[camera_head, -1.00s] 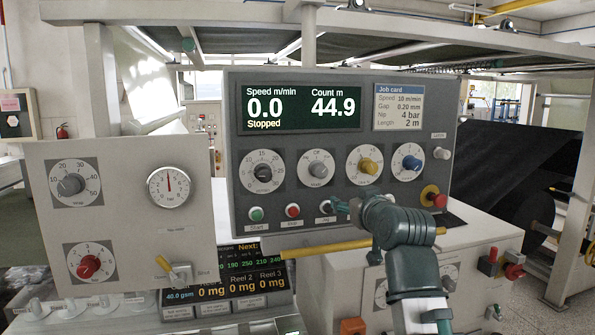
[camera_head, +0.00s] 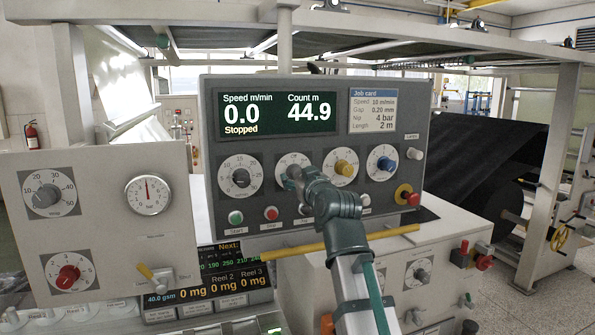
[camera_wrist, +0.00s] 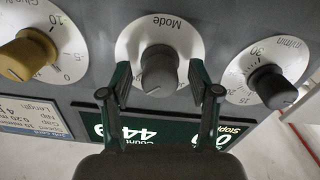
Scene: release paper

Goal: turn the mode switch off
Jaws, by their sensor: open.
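The mode switch (camera_wrist: 160,72) is a grey knob on a round white dial marked "Mode" in the wrist view, where the picture is upside down. In the head view its dial (camera_head: 293,160) is second from left in the knob row, and my gripper covers most of the knob. My gripper (camera_wrist: 160,84) is open, with one dark finger on each side of the grey knob. I cannot tell whether the fingers touch it. The dial's setting marks are mostly hidden.
A dark speed knob (camera_wrist: 272,86) and a yellow gap knob (camera_wrist: 28,56) flank the mode dial. A screen (camera_head: 278,114) above reads 0.0, 44.9 and Stopped. Below are a green button (camera_head: 236,217), a red button (camera_head: 271,213) and a yellow bar (camera_head: 345,242).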

